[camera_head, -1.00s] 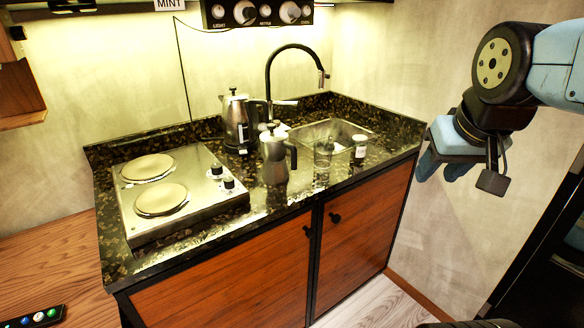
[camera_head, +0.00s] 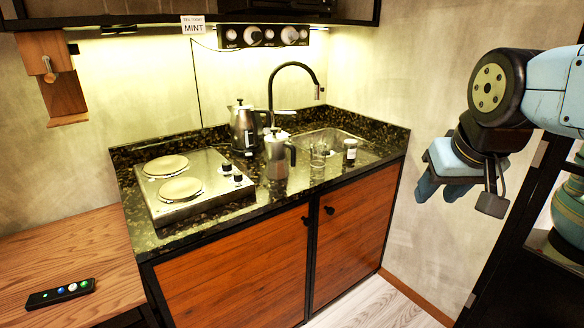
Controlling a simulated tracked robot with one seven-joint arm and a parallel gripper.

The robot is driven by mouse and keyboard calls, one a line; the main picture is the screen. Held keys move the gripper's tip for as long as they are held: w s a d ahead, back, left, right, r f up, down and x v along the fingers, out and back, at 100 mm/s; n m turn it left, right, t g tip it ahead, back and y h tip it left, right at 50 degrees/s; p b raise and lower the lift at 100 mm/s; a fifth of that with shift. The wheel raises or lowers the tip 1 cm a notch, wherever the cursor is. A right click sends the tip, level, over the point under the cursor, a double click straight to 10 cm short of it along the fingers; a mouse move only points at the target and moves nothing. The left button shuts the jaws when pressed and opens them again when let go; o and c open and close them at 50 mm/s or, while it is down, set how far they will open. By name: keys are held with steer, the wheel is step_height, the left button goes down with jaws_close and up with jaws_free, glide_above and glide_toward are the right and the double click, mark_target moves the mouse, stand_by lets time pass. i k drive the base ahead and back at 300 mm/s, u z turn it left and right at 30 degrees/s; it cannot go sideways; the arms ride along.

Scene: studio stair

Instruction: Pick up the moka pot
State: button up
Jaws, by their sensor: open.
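The moka pot (camera_head: 276,158) is silver with a dark handle on its right side. It stands upright on the dark speckled counter (camera_head: 228,219), near the front edge, between the hotplate and the sink. My gripper (camera_head: 437,183) is at the right of the picture, well apart from the moka pot and to the right of the counter. The gap between the fingers is hard to see from this angle.
A kettle (camera_head: 243,128) stands just behind the moka pot. A glass (camera_head: 318,158) and a small jar (camera_head: 351,150) are to its right, by the sink (camera_head: 330,137) and tap (camera_head: 271,90). A two-plate hotplate (camera_head: 190,203) is left. A wooden table (camera_head: 60,255) holds a remote (camera_head: 60,293).

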mark_target(276, 169)
steer(key=u, duration=0.2)
steer(key=i, duration=0.9)
steer(key=z, duration=0.1)
